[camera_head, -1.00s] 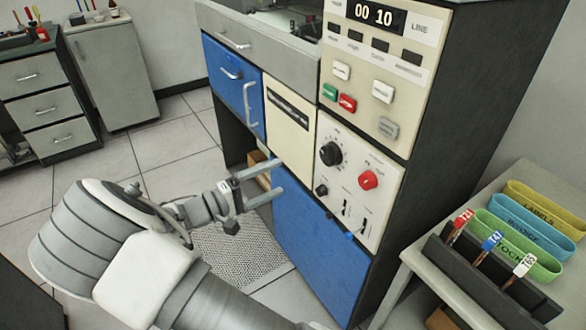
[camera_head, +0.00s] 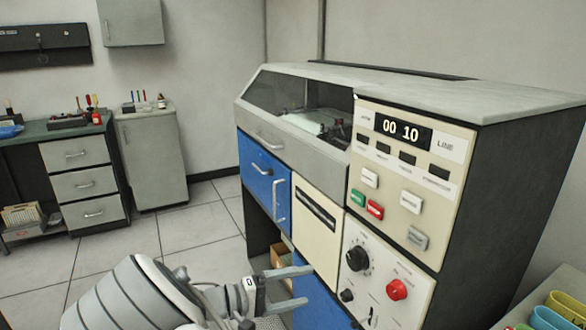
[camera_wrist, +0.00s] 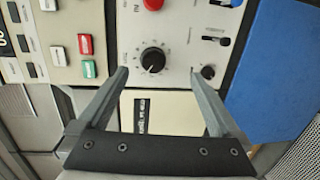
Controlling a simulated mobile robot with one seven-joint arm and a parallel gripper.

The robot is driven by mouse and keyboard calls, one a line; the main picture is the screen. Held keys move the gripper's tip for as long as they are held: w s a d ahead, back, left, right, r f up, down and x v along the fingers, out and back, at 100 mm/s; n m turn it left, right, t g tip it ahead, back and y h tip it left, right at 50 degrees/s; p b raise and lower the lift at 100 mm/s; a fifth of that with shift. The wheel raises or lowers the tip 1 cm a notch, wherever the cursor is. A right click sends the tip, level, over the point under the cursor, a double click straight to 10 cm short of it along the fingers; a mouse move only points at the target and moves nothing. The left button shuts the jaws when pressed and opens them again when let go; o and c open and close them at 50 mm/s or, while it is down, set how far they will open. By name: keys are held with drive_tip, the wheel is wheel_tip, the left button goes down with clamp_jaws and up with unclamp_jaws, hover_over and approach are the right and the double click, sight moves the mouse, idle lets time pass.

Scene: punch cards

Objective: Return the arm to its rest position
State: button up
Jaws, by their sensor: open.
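My gripper (camera_head: 296,287) is open and empty in front of the lower part of the punch card machine (camera_head: 515,190). In the wrist view its two fingers (camera_wrist: 165,85) are spread apart, with nothing between them. Past the fingers, the wrist view shows the machine's black knob (camera_wrist: 153,59), red knob (camera_wrist: 153,4) and a cream panel (camera_wrist: 165,112). My arm comes in from the bottom left of the head view, and its lower part is out of frame.
The machine shows a "00 10" display (camera_head: 402,130), a green button (camera_head: 357,197) and a blue door (camera_head: 264,177) with handles. A table edge with coloured bins (camera_head: 562,306) is at the bottom right. A drawer cabinet (camera_head: 85,182) stands at the back left. Tiled floor (camera_head: 150,240) lies open between.

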drive_tip(key=s+d+r+m+g+y+p, duration=0.35)
drive_tip(key=s+d+r+g+y, duration=0.25)
drive_tip(key=s+d+r+y, duration=0.35)
drive_tip(key=s+d+r+t+y+p, duration=0.2)
drive_tip(key=s+r+y+p, duration=0.1)
drive_tip(key=s+r, duration=0.3)
drive_tip(key=s+d+r+m+t+y+p, duration=0.1)
drive_tip(key=s+r+t+y+p, duration=0.2)
drive_tip(key=s+r, duration=0.4)
drive_tip(key=shift+d+r, duration=0.4)
drive_tip(key=shift+r, duration=0.75)
drive_tip(key=shift+d, duration=0.1)
